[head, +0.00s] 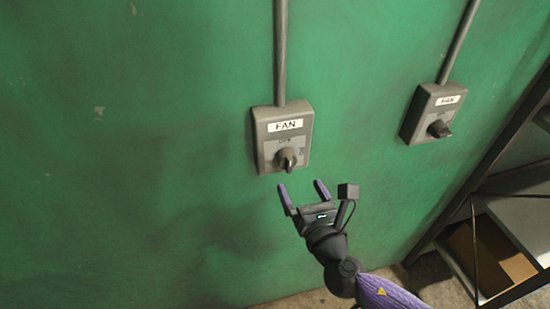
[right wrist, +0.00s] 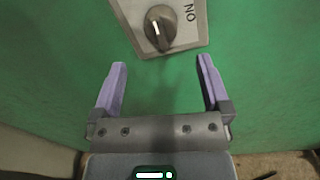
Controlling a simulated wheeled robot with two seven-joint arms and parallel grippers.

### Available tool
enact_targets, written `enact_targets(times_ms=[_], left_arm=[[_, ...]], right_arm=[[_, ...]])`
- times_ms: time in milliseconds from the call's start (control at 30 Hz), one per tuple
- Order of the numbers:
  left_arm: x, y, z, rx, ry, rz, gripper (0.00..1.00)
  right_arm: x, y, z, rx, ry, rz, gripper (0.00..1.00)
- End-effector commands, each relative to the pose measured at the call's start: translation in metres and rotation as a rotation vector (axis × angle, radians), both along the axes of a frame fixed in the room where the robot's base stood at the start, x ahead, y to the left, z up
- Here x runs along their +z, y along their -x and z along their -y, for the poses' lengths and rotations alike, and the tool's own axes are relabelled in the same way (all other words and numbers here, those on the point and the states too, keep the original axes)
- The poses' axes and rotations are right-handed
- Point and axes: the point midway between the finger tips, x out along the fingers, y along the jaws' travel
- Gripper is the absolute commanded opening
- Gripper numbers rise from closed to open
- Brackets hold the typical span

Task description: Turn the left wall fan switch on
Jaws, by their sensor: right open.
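The left fan switch (head: 268,150) is a grey box labelled FAN on the green wall, with a dark rotary knob (head: 286,159) on its lower part. The knob's pale mark points roughly up and down in the head view. In the right wrist view the knob (right wrist: 160,28) is at the top, left of the word ON. My right gripper (head: 305,190) is open and empty, just below the left switch and apart from the knob. In the right wrist view its two purple fingers (right wrist: 161,75) stand apart, with bare wall between them. My left gripper is not in view.
A second FAN switch (head: 432,113) with its own knob is on the wall to the right. Conduits (head: 281,50) run up from both boxes. A metal shelf (head: 500,200) with a brown box (head: 488,250) stands at the right. The wall left of the switch is clear.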

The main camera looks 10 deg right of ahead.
Motion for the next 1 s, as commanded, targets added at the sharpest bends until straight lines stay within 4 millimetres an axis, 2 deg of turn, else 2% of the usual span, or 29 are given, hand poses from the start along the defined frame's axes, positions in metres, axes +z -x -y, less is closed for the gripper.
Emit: enact_targets(times_ms=[100, 300, 433, 700, 1000], left_arm=[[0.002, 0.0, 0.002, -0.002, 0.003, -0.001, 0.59], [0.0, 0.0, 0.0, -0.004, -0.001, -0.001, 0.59], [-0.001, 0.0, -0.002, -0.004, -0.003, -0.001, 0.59], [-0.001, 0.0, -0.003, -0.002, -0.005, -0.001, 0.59], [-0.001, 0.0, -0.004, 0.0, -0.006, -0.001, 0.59]], right_arm=[[0.002, -0.031, -0.003, -0.002, -0.002, 0.003, 0.97], [-0.001, -0.066, -0.006, -0.002, -0.004, -0.001, 0.97], [-0.001, -0.074, -0.007, -0.001, -0.004, -0.003, 0.97], [-0.001, -0.075, -0.007, 0.0, -0.005, -0.004, 0.95], [-0.001, -0.075, -0.007, 0.0, -0.005, -0.004, 0.32]])
